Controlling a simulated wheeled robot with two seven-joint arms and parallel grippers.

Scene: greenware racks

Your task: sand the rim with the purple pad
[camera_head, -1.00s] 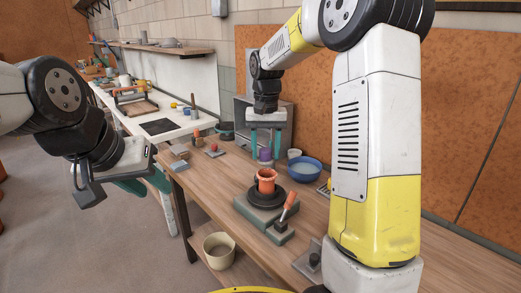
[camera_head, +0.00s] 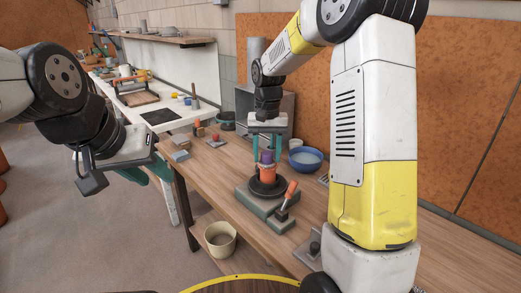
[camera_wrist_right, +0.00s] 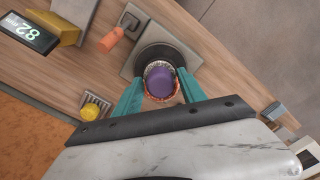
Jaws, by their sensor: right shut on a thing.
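An orange-red clay pot (camera_head: 267,173) stands upright on a dark round wheel head (camera_head: 264,190) on a grey-green base. The purple pad (camera_head: 266,157) is between the fingers of my right gripper (camera_head: 266,157), at the pot's mouth. In the right wrist view the round purple pad (camera_wrist_right: 160,80) lies inside the outline of the pot's rim (camera_wrist_right: 176,96), with the teal fingers (camera_wrist_right: 160,90) on both sides. I cannot tell whether the pad touches the rim. My left gripper (camera_head: 140,172) hangs off the table at the left; its fingers are partly hidden by its own body.
A cream bucket (camera_head: 220,238) sits on the lower shelf.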

